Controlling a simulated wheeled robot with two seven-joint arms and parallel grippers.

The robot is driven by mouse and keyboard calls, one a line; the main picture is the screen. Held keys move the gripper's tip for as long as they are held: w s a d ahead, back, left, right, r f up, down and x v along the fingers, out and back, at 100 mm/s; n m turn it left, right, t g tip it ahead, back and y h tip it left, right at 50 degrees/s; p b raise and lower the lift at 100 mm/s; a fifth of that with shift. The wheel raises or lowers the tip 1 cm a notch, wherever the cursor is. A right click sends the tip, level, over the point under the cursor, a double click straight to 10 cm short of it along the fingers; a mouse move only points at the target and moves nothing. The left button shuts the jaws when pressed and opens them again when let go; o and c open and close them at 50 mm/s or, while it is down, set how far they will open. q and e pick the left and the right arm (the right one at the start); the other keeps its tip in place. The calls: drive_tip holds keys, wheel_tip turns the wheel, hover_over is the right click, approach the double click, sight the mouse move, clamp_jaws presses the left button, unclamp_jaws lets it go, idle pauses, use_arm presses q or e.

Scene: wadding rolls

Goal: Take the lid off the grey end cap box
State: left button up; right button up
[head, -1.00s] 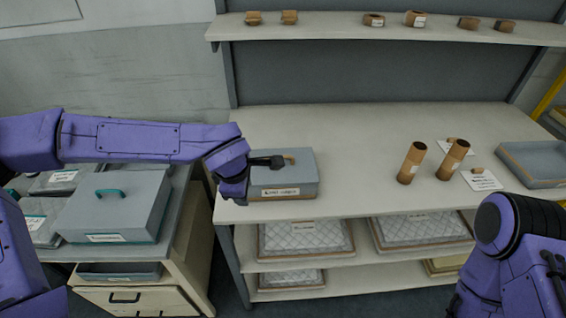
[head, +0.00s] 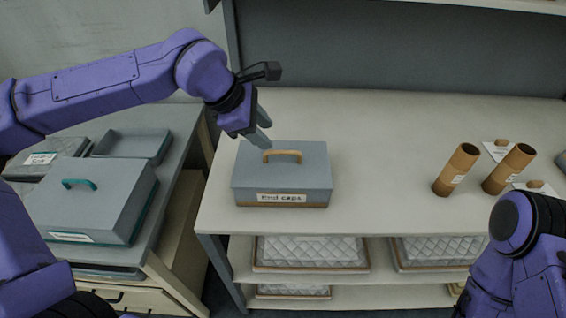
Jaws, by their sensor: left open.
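The grey end cap box (head: 282,190) stands on the left part of the bench top, with a label reading "End caps" on its front. Its grey lid (head: 310,160) is on it and carries a tan arched handle (head: 282,153). My left gripper (head: 264,132) is open, just above and behind the left end of the handle, its fingers pointing down. I cannot tell whether a fingertip touches the lid. My right arm shows at the lower right, but its gripper is out of view.
The bench top (head: 380,150) is clear to the right of the box. Two brown cardboard tubes (head: 456,170) stand further right, with paper cards beside them. A second grey box with a teal handle (head: 79,184) sits on the left cabinet. Quilted pads (head: 310,250) lie on the shelf below.

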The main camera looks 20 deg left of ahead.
sight(280, 152)
use_arm(q)
drive_tip(key=shift+x, duration=1.25)
drive_tip(key=x, duration=0.1)
drive_tip(key=p+x, duration=0.1)
drive_tip(key=x, duration=0.3)
drive_tip(key=shift+s+d+f, duration=0.25)
drive_tip(key=shift+s, duration=0.05)
drive_tip(key=shift+s+r, duration=0.1)
drive_tip(key=shift+s, duration=0.05)
clamp_jaws()
